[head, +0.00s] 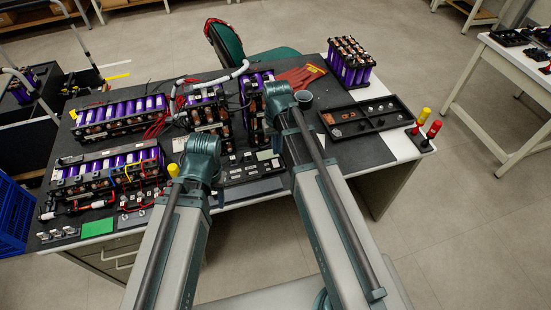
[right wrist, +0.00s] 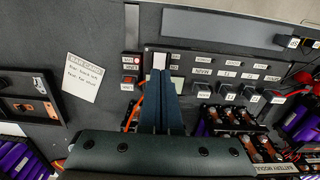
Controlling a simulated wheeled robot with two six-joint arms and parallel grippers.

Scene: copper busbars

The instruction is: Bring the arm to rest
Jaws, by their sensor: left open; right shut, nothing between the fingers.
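My left arm reaches in from the bottom of the head view, and its wrist end with the left gripper (head: 204,150) is over the battery packs at the table's middle left. Its fingers hardly show behind the wrist. My right arm's wrist end with the right gripper (head: 279,103) is over the back middle of the table. In the right wrist view the right gripper (right wrist: 161,76) is shut, its two fingers together with nothing between them. Its tips are over the near part of a black labelled panel (right wrist: 213,60), and I cannot tell whether they touch it.
Purple battery packs (head: 108,165) fill the left of the dark table mat (head: 135,90). A black parts tray (head: 368,119) and red and yellow-handled tools (head: 427,128) are at the right. A note card (right wrist: 82,76) lies flat in the wrist view. The floor (head: 460,235) at right is clear.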

